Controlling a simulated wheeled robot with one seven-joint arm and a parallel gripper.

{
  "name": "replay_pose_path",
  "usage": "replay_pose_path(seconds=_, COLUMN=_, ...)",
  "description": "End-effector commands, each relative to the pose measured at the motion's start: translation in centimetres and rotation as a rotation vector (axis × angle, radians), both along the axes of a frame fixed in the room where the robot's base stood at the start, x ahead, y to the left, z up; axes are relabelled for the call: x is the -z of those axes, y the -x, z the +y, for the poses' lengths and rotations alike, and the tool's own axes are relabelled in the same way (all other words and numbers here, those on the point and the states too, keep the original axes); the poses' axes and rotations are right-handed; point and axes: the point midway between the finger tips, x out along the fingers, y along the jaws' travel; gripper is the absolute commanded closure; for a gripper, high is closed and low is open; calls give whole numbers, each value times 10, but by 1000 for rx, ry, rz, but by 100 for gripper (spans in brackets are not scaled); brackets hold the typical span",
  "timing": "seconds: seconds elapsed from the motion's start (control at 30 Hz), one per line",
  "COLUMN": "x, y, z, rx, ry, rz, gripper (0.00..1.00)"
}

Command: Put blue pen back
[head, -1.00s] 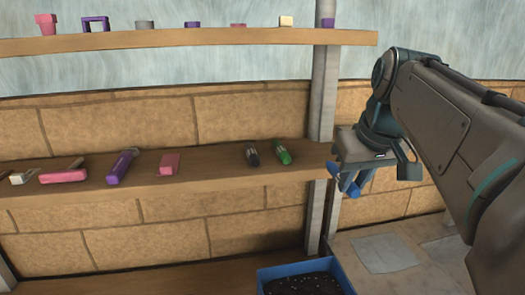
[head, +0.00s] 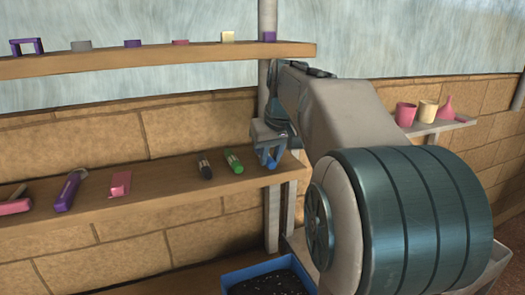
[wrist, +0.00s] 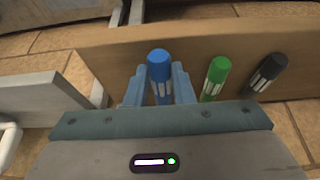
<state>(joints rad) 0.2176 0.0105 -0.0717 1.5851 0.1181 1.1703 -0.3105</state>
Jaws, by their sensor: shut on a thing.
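The blue pen (wrist: 160,66) is held between the two light-blue fingers of my gripper (wrist: 160,86) in the wrist view. In the head view my gripper (head: 267,153) is at the right end of the middle wooden shelf (head: 140,187), with the blue pen (head: 271,163) partly hidden by its fingers. The green pen (head: 233,161) and the black pen (head: 205,166) lie on that shelf just left of it. They also show to the right in the wrist view, the green pen (wrist: 216,77) nearer. I cannot tell if the blue pen touches the shelf.
A pink block (head: 120,183) and a purple tool (head: 67,191) lie farther left on the shelf. An upper shelf (head: 150,60) holds several small items. A grey post (head: 272,215) stands by the shelf end. A blue bin (head: 235,279) sits below.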

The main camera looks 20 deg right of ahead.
Motion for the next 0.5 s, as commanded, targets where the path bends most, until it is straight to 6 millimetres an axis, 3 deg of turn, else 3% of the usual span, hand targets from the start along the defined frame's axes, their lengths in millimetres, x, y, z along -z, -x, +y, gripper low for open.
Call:
replay_pose_path(seconds=0.23, x=-1, y=-36, z=0, rx=-2, ry=0, rz=2, gripper=100)
replay_pose_path(seconds=0.5, x=11, y=-34, z=0, rx=0, ry=0, rz=-1, gripper=100)
